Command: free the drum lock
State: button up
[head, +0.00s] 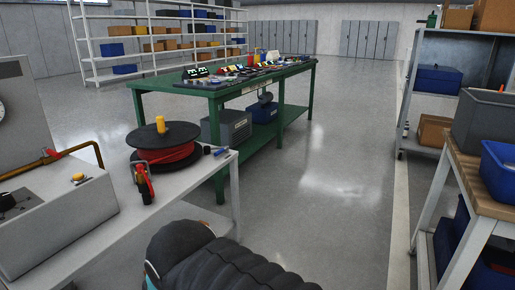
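A drum (166,155) with black flanges and red line wound on it stands on the light grey bench at the left. A yellow knob (160,121) sits on top of it. A small upright fitting with a red handle (143,178) stands at the drum's front left edge. I cannot tell whether this fitting or the knob is the drum lock, nor whether it is engaged. A small blue-ended item (220,152) lies on the bench right of the drum. My gripper is not in view.
A grey console (62,225) with a yellow button and a brass-coloured pipe (50,157) stand left of the drum. A black ribbed shape (225,262) fills the bottom middle. A green workbench (215,93) stands behind, shelves at right. The middle floor (330,180) is clear.

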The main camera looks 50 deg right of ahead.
aim_at(221, 152)
jog(key=z, duration=0.9)
jog(key=i, duration=0.95)
jog(key=z, duration=0.4)
